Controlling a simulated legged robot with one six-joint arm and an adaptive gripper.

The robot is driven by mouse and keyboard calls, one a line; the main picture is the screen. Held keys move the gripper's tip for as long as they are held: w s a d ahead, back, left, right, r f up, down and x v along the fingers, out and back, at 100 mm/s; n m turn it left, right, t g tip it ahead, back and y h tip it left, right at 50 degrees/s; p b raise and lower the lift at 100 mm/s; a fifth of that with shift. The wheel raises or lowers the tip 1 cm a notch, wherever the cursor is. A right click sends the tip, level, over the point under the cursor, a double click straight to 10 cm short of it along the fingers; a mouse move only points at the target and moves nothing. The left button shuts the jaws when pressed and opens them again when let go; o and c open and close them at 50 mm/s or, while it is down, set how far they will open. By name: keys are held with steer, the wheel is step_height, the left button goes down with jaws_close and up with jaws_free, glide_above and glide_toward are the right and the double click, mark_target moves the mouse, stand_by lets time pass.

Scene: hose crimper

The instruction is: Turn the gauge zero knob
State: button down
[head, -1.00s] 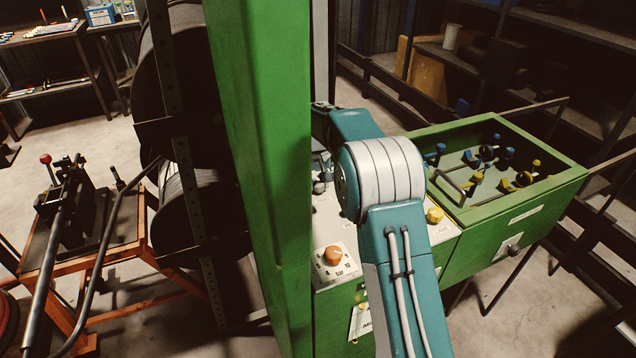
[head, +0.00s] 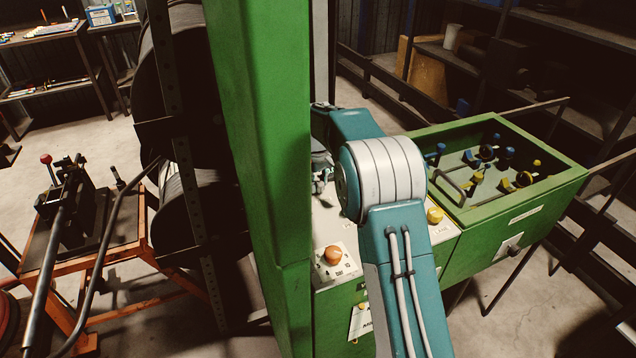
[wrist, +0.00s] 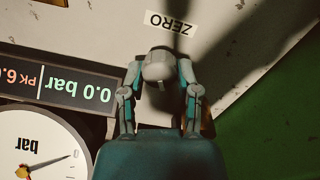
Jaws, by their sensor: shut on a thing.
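In the wrist view my gripper (wrist: 160,92) is shut on the gauge zero knob (wrist: 158,66), a pale grey rounded knob between its two fingers. A white label reading ZERO (wrist: 170,22) shows upside down just beyond the knob. The round gauge dial (wrist: 40,150), marked bar, is at the lower left and partly cut off. A dark display (wrist: 60,80) above it reads 0.0 bar, also upside down.
The green column (head: 262,180) stands close at the left of my arm. An orange knob (head: 333,254) and a yellow knob (head: 435,215) sit on the machine's panel. A green tray (head: 520,207) with blue and yellow fittings is at the right.

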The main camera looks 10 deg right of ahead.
mark_target(317, 183)
steer(key=shift+f, duration=0.2)
steer(key=shift+c, duration=1.7)
jaws_free()
steer(key=shift+r, duration=0.1)
steer(key=shift+r, duration=0.1)
step_height(317, 183, up, 12)
steer(key=shift+a+f, duration=0.2)
